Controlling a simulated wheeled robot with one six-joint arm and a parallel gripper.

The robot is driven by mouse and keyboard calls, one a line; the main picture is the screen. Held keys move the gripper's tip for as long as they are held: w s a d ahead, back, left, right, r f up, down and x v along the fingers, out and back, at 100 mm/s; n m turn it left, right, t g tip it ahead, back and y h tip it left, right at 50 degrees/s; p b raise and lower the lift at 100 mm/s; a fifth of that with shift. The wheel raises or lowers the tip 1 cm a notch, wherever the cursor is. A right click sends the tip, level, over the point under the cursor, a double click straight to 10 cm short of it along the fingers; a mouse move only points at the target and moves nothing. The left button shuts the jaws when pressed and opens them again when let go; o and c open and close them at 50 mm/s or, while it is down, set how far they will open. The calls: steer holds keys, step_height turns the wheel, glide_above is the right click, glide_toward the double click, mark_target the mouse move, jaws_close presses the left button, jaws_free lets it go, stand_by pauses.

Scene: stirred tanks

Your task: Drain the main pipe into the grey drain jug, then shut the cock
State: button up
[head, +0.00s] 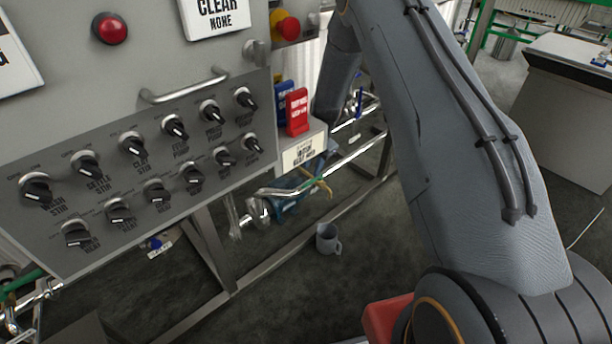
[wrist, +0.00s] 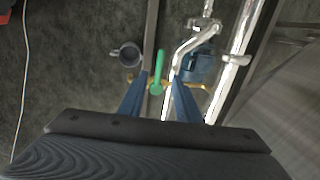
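The grey drain jug (head: 328,238) stands upright on the floor; it also shows in the wrist view (wrist: 128,55), upper left, and looks empty. The cock has a green lever (wrist: 158,70) on a brass body, and the lever lies crosswise to the brass. No water stream is visible. I cannot tell whether the jug is under the outlet.
A control panel (head: 140,165) with several knobs fills the left of the head view. A blue pump-like body (wrist: 200,65) and a long silver pipe (wrist: 240,60) lie right of the lever. A frame beam (wrist: 151,35) runs beside the jug.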

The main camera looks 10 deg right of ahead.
mark_target(309, 182)
steer(key=f, duration=0.2)
steer(key=w+f, duration=0.1)
steer(key=f, duration=0.4)
steer(key=shift+w+a+f, duration=0.15)
steer(key=shift+a+f, duration=0.1)
steer(key=shift+a, duration=0.15)
jaws_close()
